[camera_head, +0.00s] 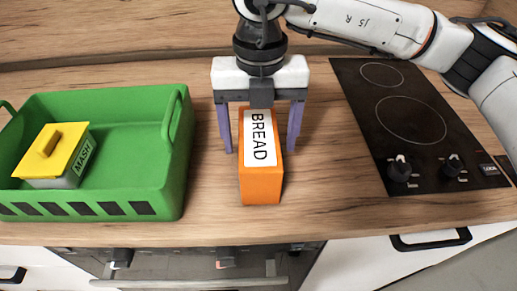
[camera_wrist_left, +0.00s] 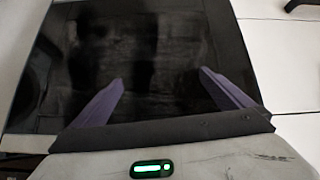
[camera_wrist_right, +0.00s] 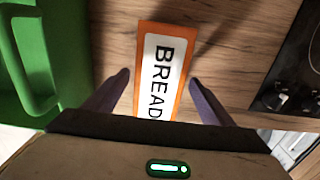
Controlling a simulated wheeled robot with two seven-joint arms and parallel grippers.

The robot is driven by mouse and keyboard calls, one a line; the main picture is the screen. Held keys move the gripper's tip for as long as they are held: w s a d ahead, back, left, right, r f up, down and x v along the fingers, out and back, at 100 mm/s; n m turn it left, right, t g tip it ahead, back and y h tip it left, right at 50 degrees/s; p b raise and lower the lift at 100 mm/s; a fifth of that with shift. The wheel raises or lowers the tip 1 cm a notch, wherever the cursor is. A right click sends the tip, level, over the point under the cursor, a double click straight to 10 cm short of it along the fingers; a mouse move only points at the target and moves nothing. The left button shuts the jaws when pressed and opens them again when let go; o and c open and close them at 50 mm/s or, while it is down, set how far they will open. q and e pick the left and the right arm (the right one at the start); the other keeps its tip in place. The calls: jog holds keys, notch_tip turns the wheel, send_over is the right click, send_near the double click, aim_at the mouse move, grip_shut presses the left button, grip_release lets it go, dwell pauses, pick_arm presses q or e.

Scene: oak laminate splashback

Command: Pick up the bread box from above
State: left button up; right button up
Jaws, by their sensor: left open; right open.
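The bread box is an orange block (camera_head: 261,183) with a white BREAD label on top, standing on the wooden counter. My right gripper (camera_head: 260,146) is open above it, pointing down, with one purple finger on each side of the box. In the right wrist view the box (camera_wrist_right: 177,41) lies between and beyond the two fingertips (camera_wrist_right: 160,78), with a gap on both sides; its near end is hidden by the gripper. My left gripper (camera_wrist_left: 161,76) shows only in its own wrist view, open and empty before a dark glass panel.
A green crate (camera_head: 160,185) stands left of the box, holding a yellow-lidded container (camera_head: 62,145) labelled MASH. A black cooktop (camera_head: 440,125) with knobs lies to the right. Bare counter (camera_head: 325,180) separates them from the box. An oven and white cabinet fronts are below the front edge.

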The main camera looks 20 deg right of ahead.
notch_tip(320, 180, down, 4)
jog(key=shift+f, duration=0.1)
jog(key=shift+a, duration=0.1)
jog(key=c, duration=1.5)
